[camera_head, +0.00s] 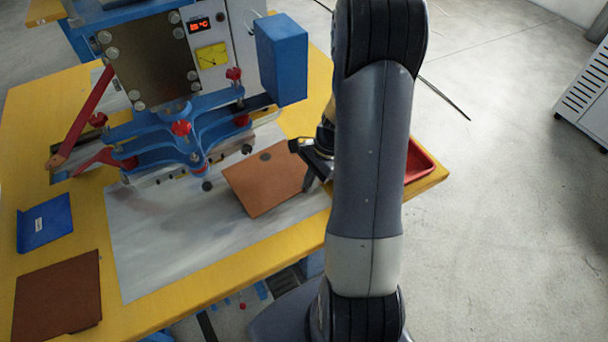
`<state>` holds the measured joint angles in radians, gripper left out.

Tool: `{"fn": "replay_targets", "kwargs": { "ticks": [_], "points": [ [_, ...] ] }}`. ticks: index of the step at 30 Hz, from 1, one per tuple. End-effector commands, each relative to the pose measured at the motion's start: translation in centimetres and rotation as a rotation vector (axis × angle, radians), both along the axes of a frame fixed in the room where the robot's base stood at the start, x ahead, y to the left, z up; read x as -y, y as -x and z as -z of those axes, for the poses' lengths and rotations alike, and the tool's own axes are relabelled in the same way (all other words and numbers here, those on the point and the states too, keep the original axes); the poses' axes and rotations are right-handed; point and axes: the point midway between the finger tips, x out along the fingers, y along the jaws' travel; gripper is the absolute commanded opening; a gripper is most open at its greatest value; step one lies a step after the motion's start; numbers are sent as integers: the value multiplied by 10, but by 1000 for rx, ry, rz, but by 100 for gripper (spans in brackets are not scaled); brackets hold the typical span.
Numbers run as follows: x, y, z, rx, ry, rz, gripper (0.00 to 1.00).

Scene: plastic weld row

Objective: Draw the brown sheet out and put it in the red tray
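A brown sheet (264,187) lies over the pale metal plate in front of the blue welding machine, apparently drawn clear of the machine's jaws. A dark round mark shows near its far edge. My gripper (303,167) is at the right edge of this sheet, touching or very close to it. My arm hides part of the gripper, so its grip on the sheet cannot be made out. The red tray (419,162) is at the table's right end, to the right of my arm, which hides its left part.
The blue welding machine (208,128) with red knobs and a red lever stands behind the sheet. Another brown sheet (57,297) and a blue folder-like piece (45,222) lie at left on the yellow table (205,283). A white cabinet stands far right.

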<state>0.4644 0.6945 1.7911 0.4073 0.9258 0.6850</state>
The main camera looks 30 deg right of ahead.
Motion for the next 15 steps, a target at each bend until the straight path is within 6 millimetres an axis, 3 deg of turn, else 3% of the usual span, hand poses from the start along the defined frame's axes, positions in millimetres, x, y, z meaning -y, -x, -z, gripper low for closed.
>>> {"fn": "replay_targets", "kwargs": {
  "ticks": [15],
  "points": [
    [2, 63, 0, 0, 0, 3, 0]
  ]
}}
